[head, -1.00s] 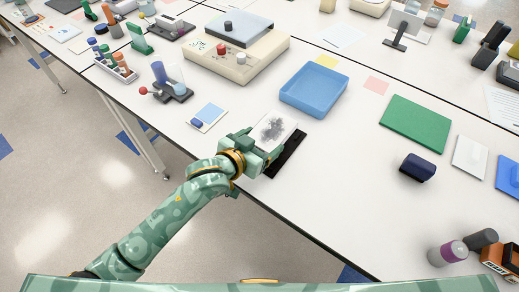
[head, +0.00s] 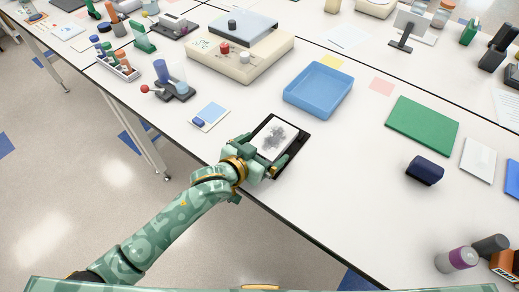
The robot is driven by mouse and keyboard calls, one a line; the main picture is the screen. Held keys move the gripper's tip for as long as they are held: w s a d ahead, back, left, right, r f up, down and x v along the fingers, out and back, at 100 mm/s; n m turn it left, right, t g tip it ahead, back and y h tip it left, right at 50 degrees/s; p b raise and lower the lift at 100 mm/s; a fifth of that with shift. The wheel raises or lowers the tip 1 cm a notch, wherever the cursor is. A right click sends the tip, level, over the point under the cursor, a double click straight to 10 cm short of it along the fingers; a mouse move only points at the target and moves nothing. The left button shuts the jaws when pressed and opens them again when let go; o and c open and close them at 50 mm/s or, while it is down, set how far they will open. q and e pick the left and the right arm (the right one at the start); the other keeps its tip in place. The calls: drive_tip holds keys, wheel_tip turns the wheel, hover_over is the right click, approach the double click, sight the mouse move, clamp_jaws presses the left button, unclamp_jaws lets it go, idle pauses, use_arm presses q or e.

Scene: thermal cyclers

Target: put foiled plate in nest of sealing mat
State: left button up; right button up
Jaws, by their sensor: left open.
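The foiled plate (head: 278,140), with a grey smudged silver-white top, lies within the outline of the black sealing mat (head: 300,138) near the front edge of the bench. Black mat shows around the plate's far and right sides. My left gripper (head: 268,160) is open at the plate's near end, with its fingers to either side of it. The gripper hides the near end of the plate and mat, so I cannot tell whether they touch. My right gripper is not in view.
A blue tray (head: 318,90) stands behind the mat, and a cream instrument (head: 240,50) is farther back. A card with a small blue item (head: 209,117) lies to the left. A green mat (head: 423,125) and dark blue block (head: 424,170) are to the right. Bench between is clear.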

use_arm(q)
drive_tip(key=p+v, duration=0.3)
drive_tip(key=v, duration=0.8)
drive_tip(key=shift+w+r, duration=0.1)
drive_tip(key=shift+r, duration=0.05)
drive_tip(key=shift+s+a+r, duration=0.2)
drive_tip(key=shift+s+a, duration=0.1)
drive_tip(key=shift+s, duration=0.15)
